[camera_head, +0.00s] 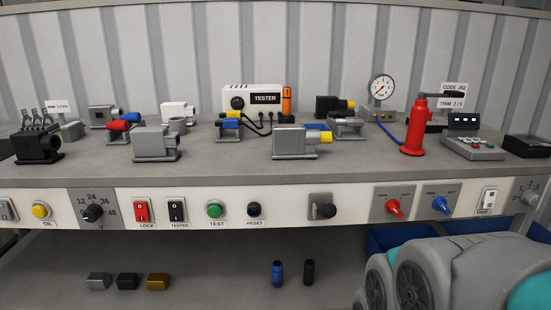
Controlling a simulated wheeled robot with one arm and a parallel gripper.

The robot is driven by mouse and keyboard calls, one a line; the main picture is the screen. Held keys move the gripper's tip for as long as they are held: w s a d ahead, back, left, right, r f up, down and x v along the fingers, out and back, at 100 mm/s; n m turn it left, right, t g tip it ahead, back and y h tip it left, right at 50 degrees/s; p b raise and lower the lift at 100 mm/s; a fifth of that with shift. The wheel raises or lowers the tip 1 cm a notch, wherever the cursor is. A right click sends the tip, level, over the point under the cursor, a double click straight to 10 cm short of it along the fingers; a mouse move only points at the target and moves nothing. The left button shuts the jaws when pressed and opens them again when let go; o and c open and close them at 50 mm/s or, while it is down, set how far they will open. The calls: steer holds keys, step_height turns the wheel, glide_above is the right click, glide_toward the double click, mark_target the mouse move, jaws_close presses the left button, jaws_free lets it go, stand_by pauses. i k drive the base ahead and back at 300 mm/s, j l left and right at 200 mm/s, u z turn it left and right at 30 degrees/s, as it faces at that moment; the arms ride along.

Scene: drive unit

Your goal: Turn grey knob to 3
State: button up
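The grey knob (529,198) sits on a grey plate at the far right end of the front control strip, near the picture's right edge. Small marks stand around it, but they are too small to read surely, and I cannot tell which one it points at. Large grey and teal rounded links of my arm fill the lower right, below the knob. My gripper is not in view.
Left of the knob are a white switch (488,200), a blue knob (441,206) and a red knob (394,208). A black rotary dial (94,213) is far left. The bench top (220,172) holds connectors, a red cylinder (415,128) and a keypad box (474,147).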

mark_target(531, 198)
steer(key=i, duration=0.25)
steer(key=z, duration=1.6)
